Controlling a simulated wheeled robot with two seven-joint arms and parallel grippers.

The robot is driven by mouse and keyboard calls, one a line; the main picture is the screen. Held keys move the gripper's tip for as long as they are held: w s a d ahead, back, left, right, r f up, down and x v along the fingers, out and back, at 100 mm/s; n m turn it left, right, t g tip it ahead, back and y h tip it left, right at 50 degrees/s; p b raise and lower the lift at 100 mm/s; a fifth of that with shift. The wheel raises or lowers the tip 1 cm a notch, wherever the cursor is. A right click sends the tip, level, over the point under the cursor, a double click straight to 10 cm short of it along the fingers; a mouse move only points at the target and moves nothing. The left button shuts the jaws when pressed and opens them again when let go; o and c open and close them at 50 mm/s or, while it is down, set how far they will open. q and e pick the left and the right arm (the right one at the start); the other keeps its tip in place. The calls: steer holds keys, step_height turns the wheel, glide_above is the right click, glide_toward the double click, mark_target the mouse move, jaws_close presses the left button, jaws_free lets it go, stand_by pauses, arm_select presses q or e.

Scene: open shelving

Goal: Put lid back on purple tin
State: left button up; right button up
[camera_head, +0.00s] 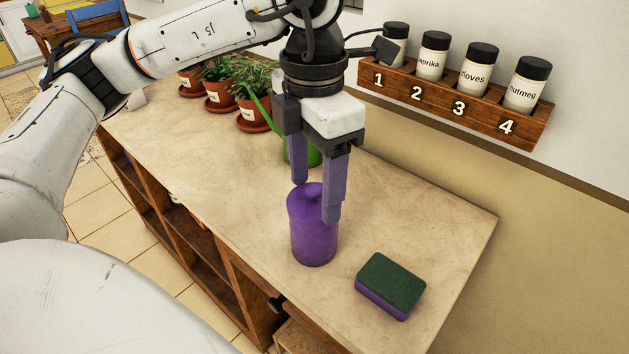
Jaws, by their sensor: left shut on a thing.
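The purple tin (313,243) stands upright on the pale countertop near its front edge. Its purple lid (306,198) with a knob is at the tin's top, between the fingers of my left gripper (316,203). The gripper points down and is shut on the lid, one finger on its far left side, the other on its near right side. I see no clear gap between lid and tin, but cannot tell whether the lid is fully seated. My right gripper is not in view.
A green and purple sponge (391,284) lies right of the tin. A green watering can (302,152) stands behind the gripper, with potted plants (219,92) further back. A wooden rack (455,108) of spice jars is on the wall. The counter's right end (440,225) is clear.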

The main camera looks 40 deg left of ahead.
arm_select(q)
steer(key=o, duration=1.6)
steer(key=shift+c, duration=0.2)
steer(key=shift+r+p, duration=2.4)
steer(key=shift+r, duration=1.15)
jaws_close()
